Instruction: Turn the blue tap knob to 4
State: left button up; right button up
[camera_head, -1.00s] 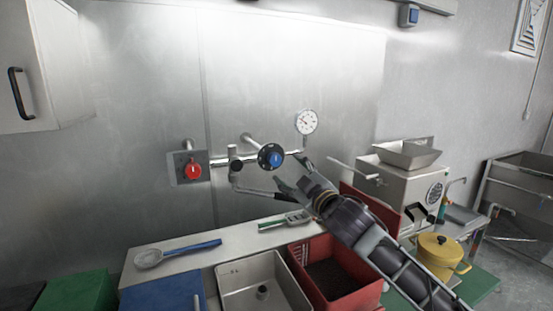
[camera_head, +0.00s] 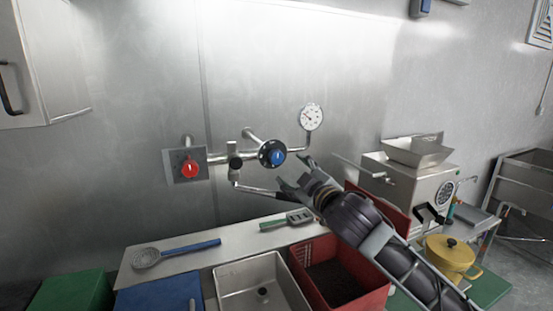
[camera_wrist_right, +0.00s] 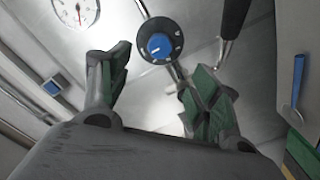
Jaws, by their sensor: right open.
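The blue tap knob (camera_head: 277,157) sits on a round black dial with white marks, on the pipework at the steel wall. It also shows in the right wrist view (camera_wrist_right: 158,46), beyond the fingertips and between them. A white pointer line shows on its face there, but I cannot read the number it points to. My right gripper (camera_head: 295,175) is open and empty, a little below and to the right of the knob, apart from it. In the right wrist view its green-padded fingers (camera_wrist_right: 155,85) are spread wide. My left gripper is not in view.
A red knob (camera_head: 190,168) on a grey plate is left of the tap. A pressure gauge (camera_head: 312,116) is at upper right. A grinder (camera_head: 405,185) stands right.

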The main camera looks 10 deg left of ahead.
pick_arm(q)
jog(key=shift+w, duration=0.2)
pick_arm(e)
jog(key=p, duration=0.1)
send_near(278, 158)
jog(key=shift+x, duration=3)
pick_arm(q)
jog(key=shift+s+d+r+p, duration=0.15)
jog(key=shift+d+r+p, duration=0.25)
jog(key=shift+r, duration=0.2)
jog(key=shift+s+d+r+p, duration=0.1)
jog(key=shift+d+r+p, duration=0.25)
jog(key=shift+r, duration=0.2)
pick_arm(e)
jog(key=shift+x, duration=2.5)
jog(key=shift+c, duration=0.4)
jog(key=c, duration=1)
